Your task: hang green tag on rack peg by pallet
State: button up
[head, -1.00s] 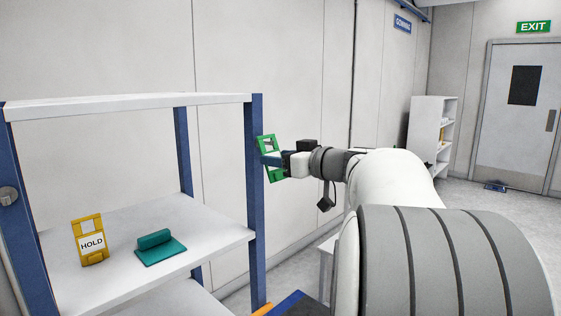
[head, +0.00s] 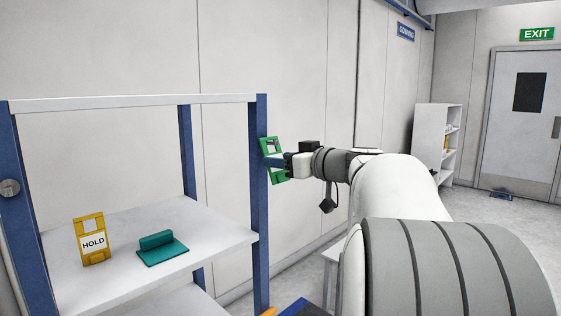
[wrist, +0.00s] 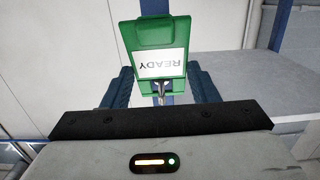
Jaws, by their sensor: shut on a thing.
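The green tag (head: 274,160) is held in my gripper (head: 274,163) just right of the rack's front right blue post (head: 261,190) in the head view. In the wrist view, the green tag (wrist: 150,28) shows a white label reading READY upside down, between the two blue fingers of my gripper (wrist: 161,88). A small grey metal piece shows at the tag's lower opening; I cannot tell what it is. A round grey knob or peg end (head: 10,188) is on the rack's left post. I cannot make out a pallet for certain.
The shelf (head: 110,260) carries a yellow HOLD tag (head: 91,240) and a teal block on a flat base (head: 162,248). A blue surface with an orange edge (head: 297,307) shows at the bottom. A white shelf unit (head: 428,145) and a door (head: 520,125) stand far right.

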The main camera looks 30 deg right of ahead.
jog(key=o, duration=1)
jog(key=shift+o, duration=0.2)
jog(key=f+b+v, duration=0.1)
jog(key=v, duration=0.7)
jog(key=s+a+f+m+g+p, duration=0.1)
jog(key=s+a+f+g+p, duration=0.1)
jog(key=a+f+g, duration=0.4)
jog(key=s+a+f+m+g+p, duration=0.1)
jog(key=s+a+f+g+p, duration=0.15)
jog(key=a+f, duration=0.6)
jog(key=s+a+f+m+g+h+p, duration=0.1)
jog(key=s+a+f+g+h+p, duration=0.1)
jog(key=s, duration=0.5)
jog(key=s+a+f+m+g+h+p, duration=0.1)
jog(key=s+a+f+g+h+p, duration=0.1)
jog(key=s+f, duration=0.4)
jog(key=shift+s+a+f+g+h, duration=0.45)
jog(key=shift+a+f+h, duration=0.15)
jog(key=shift+f+h, duration=0.3)
